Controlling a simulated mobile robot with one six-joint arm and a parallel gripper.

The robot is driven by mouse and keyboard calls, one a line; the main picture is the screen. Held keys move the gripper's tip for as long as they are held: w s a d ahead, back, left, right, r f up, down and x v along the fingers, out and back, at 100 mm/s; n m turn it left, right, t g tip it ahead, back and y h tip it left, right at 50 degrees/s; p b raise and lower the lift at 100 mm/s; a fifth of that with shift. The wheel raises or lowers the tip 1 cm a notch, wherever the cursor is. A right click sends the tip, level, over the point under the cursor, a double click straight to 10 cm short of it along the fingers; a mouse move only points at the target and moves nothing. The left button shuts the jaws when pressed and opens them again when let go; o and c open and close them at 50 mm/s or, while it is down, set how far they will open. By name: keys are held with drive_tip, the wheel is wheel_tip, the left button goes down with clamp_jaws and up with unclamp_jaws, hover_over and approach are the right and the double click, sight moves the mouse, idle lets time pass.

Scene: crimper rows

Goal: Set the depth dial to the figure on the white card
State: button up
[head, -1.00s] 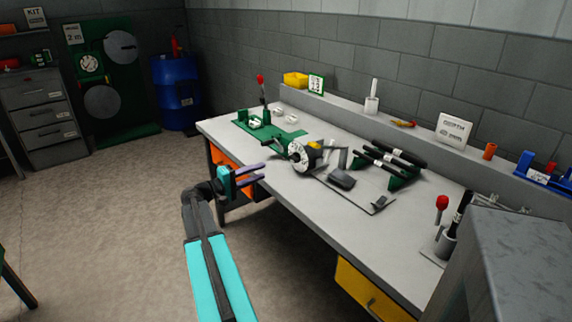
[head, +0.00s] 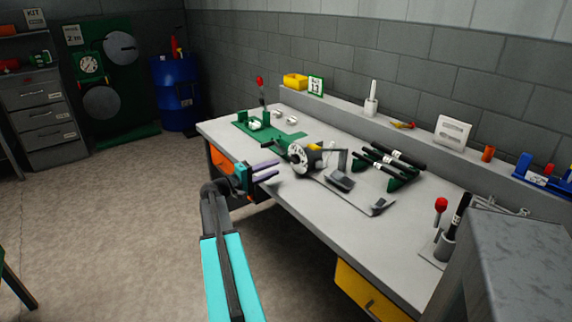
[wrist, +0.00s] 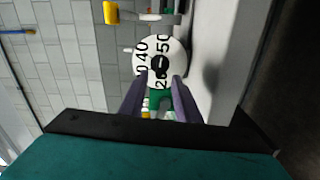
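The depth dial is a white disc with black figures (head: 298,157), facing my gripper at the near end of the bench machine. In the wrist view the dial (wrist: 173,52) has a dark central knob (wrist: 158,64); 40 and 50 are readable near its top. My gripper (head: 279,170) is open and empty, just left of the dial in the head view. In the wrist view its two purple fingers (wrist: 159,84) point at the dial's lower part, one on each side; contact cannot be told. A white card (head: 453,132) leans on the back ledge; its figure is unreadable.
A green-framed card (head: 316,85) and a yellow bin (head: 295,81) stand on the ledge. Black-handled tools (head: 392,160) lie on a green rack right of the machine. The grey bench (head: 345,230) is clear toward its front edge.

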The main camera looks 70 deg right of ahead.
sight(291, 161)
drive_tip(key=shift+p+x, duration=0.4)
drive_tip(key=shift+x, duration=3.2)
clamp_jaws()
drive_tip(key=shift+s+a, duration=0.1)
drive_tip(key=shift+a, duration=0.25)
drive_tip(key=shift+d+r, duration=0.1)
drive_tip(key=shift+d, duration=0.2)
